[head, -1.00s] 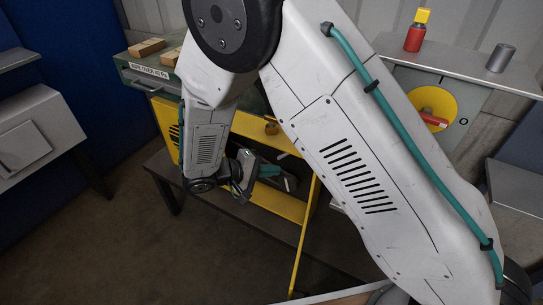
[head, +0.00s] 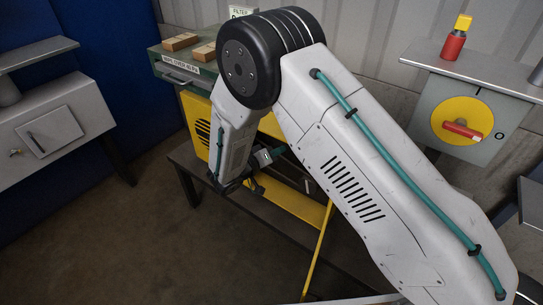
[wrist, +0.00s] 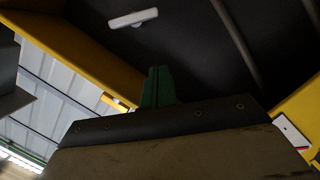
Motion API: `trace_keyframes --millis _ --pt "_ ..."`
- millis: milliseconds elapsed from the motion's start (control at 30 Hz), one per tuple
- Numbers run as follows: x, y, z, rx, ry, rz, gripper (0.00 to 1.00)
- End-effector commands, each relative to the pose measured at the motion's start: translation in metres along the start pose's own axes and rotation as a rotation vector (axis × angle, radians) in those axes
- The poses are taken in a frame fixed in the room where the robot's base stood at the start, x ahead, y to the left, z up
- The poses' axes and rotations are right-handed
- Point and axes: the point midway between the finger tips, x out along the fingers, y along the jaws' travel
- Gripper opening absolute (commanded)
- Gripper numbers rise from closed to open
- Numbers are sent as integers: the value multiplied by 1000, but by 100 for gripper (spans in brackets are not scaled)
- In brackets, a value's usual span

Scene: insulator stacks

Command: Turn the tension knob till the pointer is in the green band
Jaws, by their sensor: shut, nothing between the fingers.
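My gripper (head: 279,149) is low beside the yellow-framed machine (head: 292,203) in the head view, partly hidden by my arm. In the wrist view its green fingers (wrist: 158,88) are together with nothing between them. They point into the dark inside of the yellow frame. A pale bar (wrist: 133,18) shows beyond the fingertips, apart from them. A white plate with a red edge (wrist: 290,132) is at the right on the yellow frame; I cannot tell if it is the gauge. I cannot make out the tension knob, the pointer or a green band.
A yellow disc (head: 448,112) with a red handle (head: 462,130) is on a grey box at right, under a shelf with a red bottle (head: 453,45). Grey cabinets (head: 45,125) stand left. Floor at lower left is clear.

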Motion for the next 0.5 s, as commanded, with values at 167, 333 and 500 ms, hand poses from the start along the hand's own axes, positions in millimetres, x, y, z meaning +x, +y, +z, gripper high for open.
trace_keyframes --millis 167,333,500 --pt "40 0 1 0 -4 2 0" --pt "51 0 22 -4 -1 0 0" --pt "54 0 36 -2 -2 0 0"
